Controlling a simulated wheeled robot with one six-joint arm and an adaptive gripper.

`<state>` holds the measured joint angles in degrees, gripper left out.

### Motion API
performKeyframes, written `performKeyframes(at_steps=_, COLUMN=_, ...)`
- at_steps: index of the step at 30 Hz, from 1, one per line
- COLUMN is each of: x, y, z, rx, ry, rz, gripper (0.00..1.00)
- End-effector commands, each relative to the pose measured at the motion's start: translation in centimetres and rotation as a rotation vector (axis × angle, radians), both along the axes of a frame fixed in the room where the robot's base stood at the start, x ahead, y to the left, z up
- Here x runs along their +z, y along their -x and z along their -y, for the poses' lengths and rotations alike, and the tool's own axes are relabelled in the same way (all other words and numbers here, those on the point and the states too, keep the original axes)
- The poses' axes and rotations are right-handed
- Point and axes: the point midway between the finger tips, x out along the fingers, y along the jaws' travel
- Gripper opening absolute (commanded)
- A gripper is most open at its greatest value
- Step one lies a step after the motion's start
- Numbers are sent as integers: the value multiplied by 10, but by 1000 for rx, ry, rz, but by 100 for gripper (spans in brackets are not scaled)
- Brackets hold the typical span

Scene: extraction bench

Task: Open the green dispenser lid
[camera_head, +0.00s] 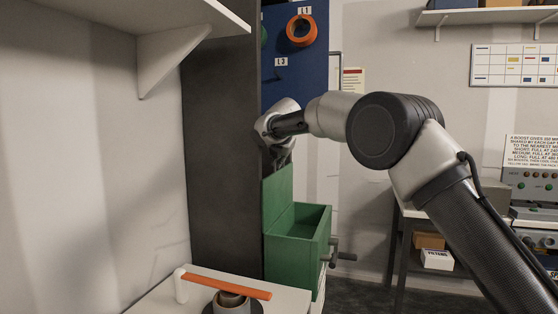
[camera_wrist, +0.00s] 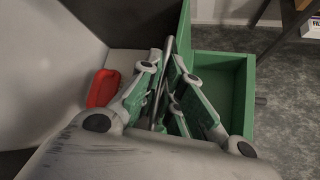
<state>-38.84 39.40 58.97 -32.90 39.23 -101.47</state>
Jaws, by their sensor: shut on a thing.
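The green dispenser (camera_head: 292,262) stands against the dark panel, its top open and its hollow inside showing. Its green lid (camera_head: 276,196) stands about upright at the back left edge. My gripper (camera_head: 280,160) is at the lid's top edge, pointing down. In the wrist view, the gripper's fingers (camera_wrist: 166,72) are closed around a thin dark bar at the lid; the exact contact is partly hidden by the fingers. The open dispenser box (camera_wrist: 238,100) shows to the right of the fingers.
A white counter (camera_head: 165,303) with an orange bar (camera_head: 228,285) is at the front left. A dark panel (camera_head: 225,150) rises left of the dispenser, and a white shelf (camera_head: 170,55) juts out above. A red object (camera_wrist: 103,88) lies left of the fingers.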

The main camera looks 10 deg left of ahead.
Motion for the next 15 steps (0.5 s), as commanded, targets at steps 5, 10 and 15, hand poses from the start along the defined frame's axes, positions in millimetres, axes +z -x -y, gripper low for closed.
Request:
performKeyframes(at_steps=5, x=0, y=0, z=-1, rx=2, ry=-1, rz=2, gripper=17)
performKeyframes(at_steps=10, x=0, y=0, z=-1, rx=2, ry=-1, rz=1, gripper=17)
performKeyframes(at_steps=15, x=6, y=5, z=0, rx=2, ry=-2, rz=3, gripper=17)
